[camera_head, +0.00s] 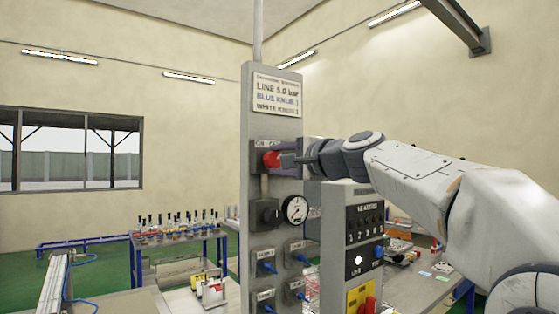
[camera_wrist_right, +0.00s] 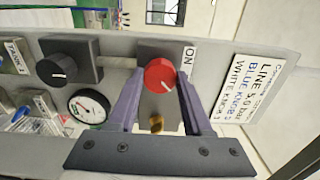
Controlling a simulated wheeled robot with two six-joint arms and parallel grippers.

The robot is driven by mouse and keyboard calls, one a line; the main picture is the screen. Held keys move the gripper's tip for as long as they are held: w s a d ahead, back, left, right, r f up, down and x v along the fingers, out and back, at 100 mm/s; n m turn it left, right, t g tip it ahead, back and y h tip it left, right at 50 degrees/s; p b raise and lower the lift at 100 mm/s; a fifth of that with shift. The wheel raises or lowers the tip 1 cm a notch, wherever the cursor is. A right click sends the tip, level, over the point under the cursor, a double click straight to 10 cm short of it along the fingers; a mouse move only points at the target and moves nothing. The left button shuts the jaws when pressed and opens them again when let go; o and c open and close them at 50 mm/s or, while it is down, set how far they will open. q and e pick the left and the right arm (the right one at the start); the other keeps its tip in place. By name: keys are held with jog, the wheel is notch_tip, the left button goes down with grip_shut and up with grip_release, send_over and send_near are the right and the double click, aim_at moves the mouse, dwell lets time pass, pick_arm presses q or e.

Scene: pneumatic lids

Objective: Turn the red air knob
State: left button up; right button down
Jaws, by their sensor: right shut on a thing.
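The red air knob (camera_head: 271,159) is near the top of a grey upright panel (camera_head: 258,90), under a printed sign. In the right wrist view the red knob (camera_wrist_right: 160,75) shows a white pointer line, which points to the lower right in that picture, and an ON label (camera_wrist_right: 188,58) beside it. My right gripper (camera_head: 284,160) reaches the knob from the right. In the right wrist view its two fingers (camera_wrist_right: 160,84) stand on either side of the knob, shut on it. My left gripper is not in view.
Below the knob are a black knob (camera_head: 266,213), a round gauge (camera_head: 296,209) and several blue-handled valves (camera_head: 270,267). A grey control box (camera_head: 345,225) stands close on the right, under my right arm. A table with bottles (camera_head: 177,237) is at the back left.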

jog(key=shift+d, duration=0.1)
jog(key=shift+c, duration=1.6)
grip_release()
jog(key=shift+s+d, duration=0.15)
jog(key=shift+s, duration=0.05)
jog(key=b+v, duration=0.4)
jog(key=v, duration=0.6)
jog(key=shift+b, duration=0.3)
jog(key=shift+w, duration=0.1)
